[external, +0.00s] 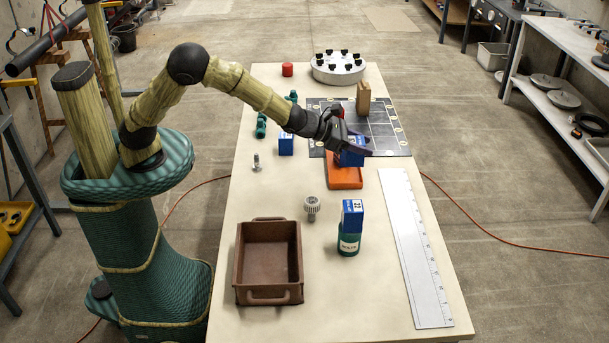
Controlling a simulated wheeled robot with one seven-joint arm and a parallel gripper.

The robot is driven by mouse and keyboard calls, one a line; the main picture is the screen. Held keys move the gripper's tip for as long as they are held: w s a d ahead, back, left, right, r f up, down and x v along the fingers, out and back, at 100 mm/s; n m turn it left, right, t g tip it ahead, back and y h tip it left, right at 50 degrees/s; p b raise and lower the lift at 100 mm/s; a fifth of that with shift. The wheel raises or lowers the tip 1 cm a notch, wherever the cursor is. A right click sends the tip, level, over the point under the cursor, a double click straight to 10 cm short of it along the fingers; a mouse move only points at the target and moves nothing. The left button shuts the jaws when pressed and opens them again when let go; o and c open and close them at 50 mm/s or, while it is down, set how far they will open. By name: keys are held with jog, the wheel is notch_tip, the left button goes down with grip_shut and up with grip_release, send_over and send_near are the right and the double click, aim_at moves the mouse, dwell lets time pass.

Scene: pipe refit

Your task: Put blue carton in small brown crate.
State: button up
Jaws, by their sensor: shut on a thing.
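My gripper (358,148) is shut on a blue carton (352,158) at or just above the orange tray (345,178). The fingers hide part of this carton, and I cannot tell whether it touches the tray. The small brown crate (239,272), with a handle at each end, stands at the near left of the table and looks empty. A second blue carton (286,144) stands left of the gripper.
A ridged metal knob or bolt (312,208) stands between tray and crate, and a smaller bolt (256,163) stands at the left. A white ruler (415,247) lies along the right. A wooden block (363,97) stands on the dark gridded mat (395,140).

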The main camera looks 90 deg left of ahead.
notch_tip(320, 180, up, 3)
jog(key=shift+d+r, duration=0.1)
jog(key=shift+d, duration=0.05)
jog(key=s+d+m+g+h+b, duration=0.25)
jog(key=s+d+m+h, duration=0.2)
jog(key=d, duration=0.45)
jog(key=s+d+m+g+h+b, duration=0.1)
jog(key=s+d+m+h+b, duration=0.3)
jog(key=d, duration=0.5)
jog(key=s+d+m+g+h+b, duration=0.2)
jog(key=s+d+m+g, duration=0.3)
jog(key=s, duration=0.3)
jog(key=s+d+m+g+h+b, duration=0.3)
jog(key=s+d+m+g, duration=0.15)
jog(key=s, duration=0.45)
notch_tip(320, 180, down, 11)
jog(key=shift+d+g, duration=0.3)
jog(key=shift+d, duration=0.05)
notch_tip(320, 180, down, 6)
jog(key=shift+f, duration=0.2)
